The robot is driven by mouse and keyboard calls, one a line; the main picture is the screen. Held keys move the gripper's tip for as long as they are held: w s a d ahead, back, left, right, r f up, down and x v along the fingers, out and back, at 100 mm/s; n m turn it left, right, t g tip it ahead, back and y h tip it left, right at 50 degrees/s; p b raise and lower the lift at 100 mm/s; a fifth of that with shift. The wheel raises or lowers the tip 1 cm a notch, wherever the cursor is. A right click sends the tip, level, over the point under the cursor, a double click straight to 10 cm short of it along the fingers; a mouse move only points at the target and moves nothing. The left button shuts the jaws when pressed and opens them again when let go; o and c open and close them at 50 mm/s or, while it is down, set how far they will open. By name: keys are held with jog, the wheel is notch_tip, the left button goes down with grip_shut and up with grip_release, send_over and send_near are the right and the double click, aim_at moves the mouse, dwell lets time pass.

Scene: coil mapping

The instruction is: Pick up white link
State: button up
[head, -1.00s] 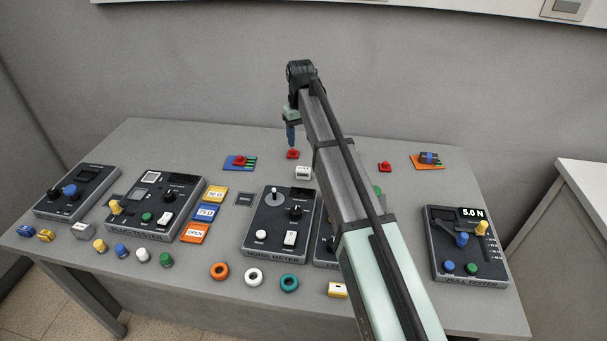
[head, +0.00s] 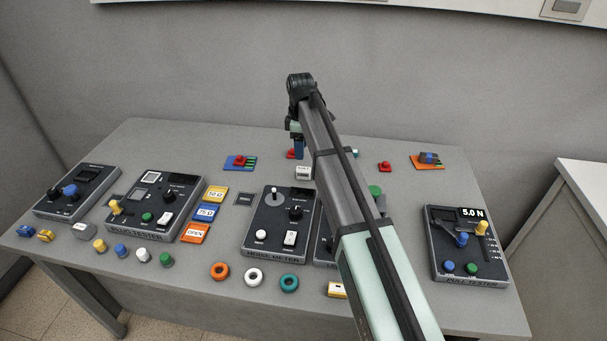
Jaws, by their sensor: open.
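A small white block with dark marks (head: 303,173), which looks like the white link, lies on the table behind the noise meter. The gap between the fingers and the block cannot be judged exactly. My arm hides the table to the right of the block.
A red button (head: 291,154) sits by my fingertips, partly hidden. The noise meter (head: 281,225) stands in front of the block. A white ring (head: 253,276) lies between an orange ring (head: 219,270) and a teal ring (head: 289,283). The pull tester (head: 468,245) is at right.

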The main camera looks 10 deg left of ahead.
aim_at(300, 168)
notch_tip(300, 168, down, 5)
jog(key=shift+w+a+f, duration=0.15)
jog(key=shift+f, duration=1.2)
jog(key=shift+w+a+f, duration=0.1)
jog(key=shift+f, duration=1.2)
grip_shut()
